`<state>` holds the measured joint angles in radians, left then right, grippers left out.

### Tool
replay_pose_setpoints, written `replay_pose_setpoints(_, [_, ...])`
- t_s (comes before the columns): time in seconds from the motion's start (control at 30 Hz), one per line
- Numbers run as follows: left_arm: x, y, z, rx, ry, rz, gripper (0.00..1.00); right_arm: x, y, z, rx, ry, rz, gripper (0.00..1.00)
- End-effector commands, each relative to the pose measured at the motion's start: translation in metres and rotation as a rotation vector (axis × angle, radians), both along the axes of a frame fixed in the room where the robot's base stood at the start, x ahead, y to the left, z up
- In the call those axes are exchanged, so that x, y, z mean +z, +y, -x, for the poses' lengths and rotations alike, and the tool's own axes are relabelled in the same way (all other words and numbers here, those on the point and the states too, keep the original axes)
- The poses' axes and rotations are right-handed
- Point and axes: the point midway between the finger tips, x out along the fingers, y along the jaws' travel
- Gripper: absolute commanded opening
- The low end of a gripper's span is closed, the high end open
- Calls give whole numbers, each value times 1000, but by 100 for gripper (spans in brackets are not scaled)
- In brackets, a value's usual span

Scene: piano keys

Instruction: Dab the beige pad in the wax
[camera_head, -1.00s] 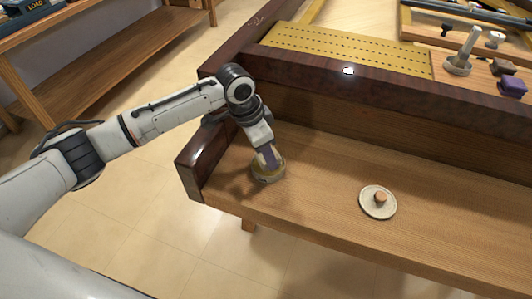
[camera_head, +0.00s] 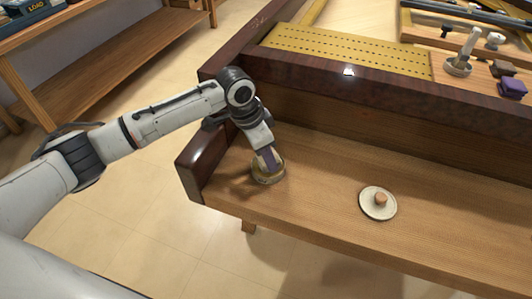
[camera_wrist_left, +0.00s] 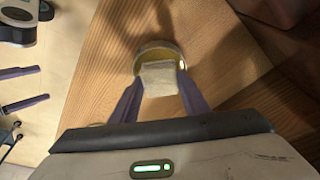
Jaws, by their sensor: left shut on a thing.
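My left gripper (camera_head: 272,158) points down over the wax tin (camera_head: 268,175) at the left end of the wooden keybed. In the left wrist view its two purple fingers are shut on the beige pad (camera_wrist_left: 159,78). The pad overlaps the round wax tin (camera_wrist_left: 142,60) in that view, and its lower edge is over or in the tin's opening. I cannot tell whether the pad touches the wax. In the head view the gripper hides most of the pad. My right gripper is not in view.
A dark glossy cheek block (camera_head: 200,160) stands close left of the tin. A dark rail (camera_head: 350,75) runs behind. Tools lie beyond it, including a purple block (camera_head: 513,88).

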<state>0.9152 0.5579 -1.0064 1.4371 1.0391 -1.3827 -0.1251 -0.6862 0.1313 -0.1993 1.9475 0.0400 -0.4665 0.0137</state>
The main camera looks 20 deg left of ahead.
Motion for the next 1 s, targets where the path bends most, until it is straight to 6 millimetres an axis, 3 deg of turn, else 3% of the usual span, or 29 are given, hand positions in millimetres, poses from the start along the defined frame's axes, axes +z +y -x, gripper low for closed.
replay_pose_setpoints(1.0, [-8, 0, 0, 0, 1, -1, 24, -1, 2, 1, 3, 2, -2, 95])
